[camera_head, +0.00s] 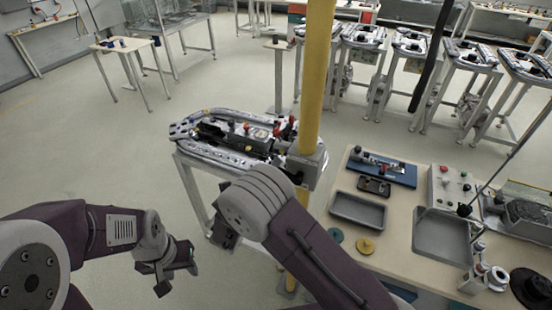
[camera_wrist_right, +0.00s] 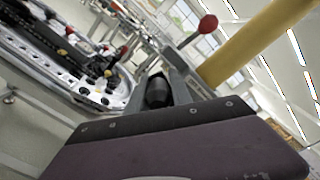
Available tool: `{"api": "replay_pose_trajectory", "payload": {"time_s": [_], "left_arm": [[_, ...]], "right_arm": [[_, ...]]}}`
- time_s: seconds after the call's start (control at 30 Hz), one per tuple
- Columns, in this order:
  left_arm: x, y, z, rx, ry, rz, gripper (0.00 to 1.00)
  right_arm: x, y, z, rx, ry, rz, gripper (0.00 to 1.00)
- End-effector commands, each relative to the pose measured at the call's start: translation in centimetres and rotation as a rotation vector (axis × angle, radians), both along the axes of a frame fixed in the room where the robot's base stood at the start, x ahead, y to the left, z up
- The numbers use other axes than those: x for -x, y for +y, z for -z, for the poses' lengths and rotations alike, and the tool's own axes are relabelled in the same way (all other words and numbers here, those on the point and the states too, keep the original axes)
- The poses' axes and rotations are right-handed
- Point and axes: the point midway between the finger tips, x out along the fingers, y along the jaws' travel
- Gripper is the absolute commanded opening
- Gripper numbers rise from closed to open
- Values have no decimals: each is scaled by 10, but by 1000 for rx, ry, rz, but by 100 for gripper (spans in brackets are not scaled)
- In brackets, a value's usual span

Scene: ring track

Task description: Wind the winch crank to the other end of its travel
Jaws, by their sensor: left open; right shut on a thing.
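My right gripper (camera_wrist_right: 162,78) is shut on a black cylindrical grip (camera_wrist_right: 157,92), which looks like the winch crank's handle. Its two grey fingers stand on either side of the grip. A lever with a red ball knob (camera_wrist_right: 207,24) rises just beyond them, near the yellow post (camera_wrist_right: 255,42). In the head view my right wrist covers the front of the ring-track stand (camera_head: 236,143), so the grip and most of the crank are hidden there. My left gripper (camera_head: 176,271) is open and empty, low over the floor, apart from everything.
The yellow post (camera_head: 317,75) rises close beside the right arm, at the stand's right corner. A workbench (camera_head: 345,208) with trays, a control box (camera_head: 453,188) and small parts fills the right. More track stands line the back.

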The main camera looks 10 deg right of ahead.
Motion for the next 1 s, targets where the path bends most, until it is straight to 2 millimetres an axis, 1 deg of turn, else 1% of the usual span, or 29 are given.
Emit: {"api": "replay_pose_trajectory", "payload": {"time_s": [0.03,0.2,0.4,0.6,0.7,1.0], "left_arm": [[0,0,-5,0,0,0,45],[0,0,-12,0,0,0,45],[0,0,-17,0,0,0,45],[0,0,-17,0,0,0,45],[0,0,-16,0,0,0,45],[0,0,-15,0,0,0,45]], "right_arm": [[0,2,6,30,33,-4,0],[-1,4,20,163,123,-3,0],[-1,4,36,310,221,-2,0],[-1,3,49,428,300,-3,0],[0,2,54,464,324,-3,0],[1,0,61,459,321,-2,0]]}}
